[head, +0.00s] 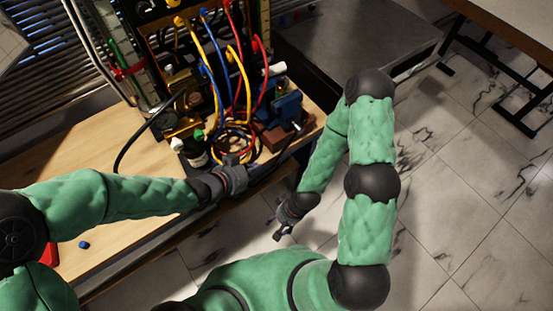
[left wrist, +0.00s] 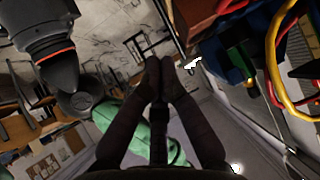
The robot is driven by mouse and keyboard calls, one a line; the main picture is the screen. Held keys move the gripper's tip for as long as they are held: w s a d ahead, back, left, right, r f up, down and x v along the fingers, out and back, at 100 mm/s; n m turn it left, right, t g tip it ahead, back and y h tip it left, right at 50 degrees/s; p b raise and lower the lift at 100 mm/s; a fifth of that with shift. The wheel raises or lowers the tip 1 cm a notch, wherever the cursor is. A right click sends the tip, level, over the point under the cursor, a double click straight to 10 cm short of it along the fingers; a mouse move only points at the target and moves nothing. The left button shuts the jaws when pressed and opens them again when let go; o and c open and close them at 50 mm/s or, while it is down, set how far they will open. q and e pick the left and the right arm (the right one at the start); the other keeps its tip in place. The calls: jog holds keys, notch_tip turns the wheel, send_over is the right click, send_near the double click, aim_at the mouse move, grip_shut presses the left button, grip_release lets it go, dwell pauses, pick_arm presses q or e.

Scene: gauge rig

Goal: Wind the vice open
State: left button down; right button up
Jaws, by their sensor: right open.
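The blue vice (head: 287,106) sits on a reddish-brown block at the right end of the wooden bench. In the left wrist view blue vice parts (left wrist: 222,60) show at the upper right, partly behind cables. My left gripper (head: 240,172) is over the bench's front edge, below and left of the vice in the head view, apart from it. In the left wrist view its fingertips (left wrist: 158,64) meet with nothing visible between them. My right gripper (head: 278,228) is open and empty, off the bench in front of its edge. I cannot make out how far apart the vice jaws are.
Looped red, yellow and blue cables (head: 232,135) hang from the rig and coil left of the vice. Bottles (head: 195,155) stand beside the coil. A small blue piece (head: 84,245) lies on the bench (head: 140,228).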

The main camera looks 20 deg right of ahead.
aim_at(277, 159)
pick_arm(q)
jog(key=shift+b+x, duration=2.7)
jog(key=shift+x, duration=3.85)
jog(key=shift+w+d+f+b, duration=0.15)
jog(key=shift+d+f+b, duration=0.35)
jog(key=shift+f, duration=0.2)
jog(key=shift+r, duration=0.15)
